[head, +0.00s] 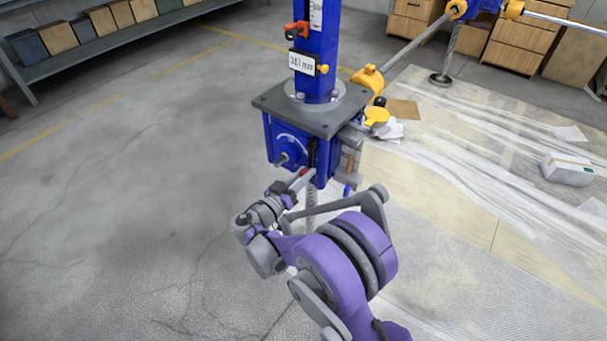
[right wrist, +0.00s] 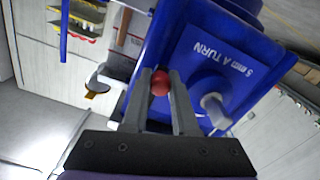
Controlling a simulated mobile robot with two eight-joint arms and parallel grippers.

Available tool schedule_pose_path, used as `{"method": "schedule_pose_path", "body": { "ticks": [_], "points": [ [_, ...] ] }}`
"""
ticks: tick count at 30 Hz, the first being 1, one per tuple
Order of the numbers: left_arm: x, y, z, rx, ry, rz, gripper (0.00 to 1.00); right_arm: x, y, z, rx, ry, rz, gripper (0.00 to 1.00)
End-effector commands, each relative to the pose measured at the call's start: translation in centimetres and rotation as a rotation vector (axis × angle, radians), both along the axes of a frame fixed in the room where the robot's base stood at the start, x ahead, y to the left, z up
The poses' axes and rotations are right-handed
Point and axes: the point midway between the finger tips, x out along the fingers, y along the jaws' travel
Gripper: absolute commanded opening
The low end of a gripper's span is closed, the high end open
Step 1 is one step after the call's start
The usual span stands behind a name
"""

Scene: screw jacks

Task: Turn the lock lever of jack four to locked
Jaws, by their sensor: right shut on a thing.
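The blue screw jack (head: 283,147) stands in the middle of the head view, under a dark plate and a blue column. I see no jack number on it. In the right wrist view its blue housing (right wrist: 240,60) reads "5 mm A TURN". The lock lever's red ball knob (right wrist: 160,82) lies between my right fingertips. My right gripper (head: 303,180) is shut on this knob at the jack's lower front, and it also fills the right wrist view (right wrist: 163,92). The lever's shaft is mostly hidden, so I cannot tell its setting. My left gripper is out of view.
A grey crank shaft end (right wrist: 213,103) sticks out beside my right fingers. A yellow fitting and rod (head: 368,80) run from the jack to the upper right. A white box (head: 567,169) lies on plastic sheeting. The floor at left is clear.

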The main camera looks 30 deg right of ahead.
Motion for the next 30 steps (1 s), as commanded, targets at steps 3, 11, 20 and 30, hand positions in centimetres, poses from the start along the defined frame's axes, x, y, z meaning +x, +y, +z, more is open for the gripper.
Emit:
{"method": "schedule_pose_path", "body": {
  "ticks": [3,11,20,30],
  "points": [
    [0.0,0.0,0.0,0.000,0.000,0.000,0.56,0.1,0.1,0.0,0.000,0.001,0.002,0.00],
    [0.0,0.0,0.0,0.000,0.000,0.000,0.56,0.0,0.1,0.0,-0.001,0.006,0.003,0.00],
    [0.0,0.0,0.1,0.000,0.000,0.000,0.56,-0.7,-0.2,0.1,-0.039,0.093,0.003,0.00],
    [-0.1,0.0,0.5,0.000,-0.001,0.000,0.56,-2.9,-1.2,0.7,-0.146,0.355,0.004,0.00]
  ]
}}
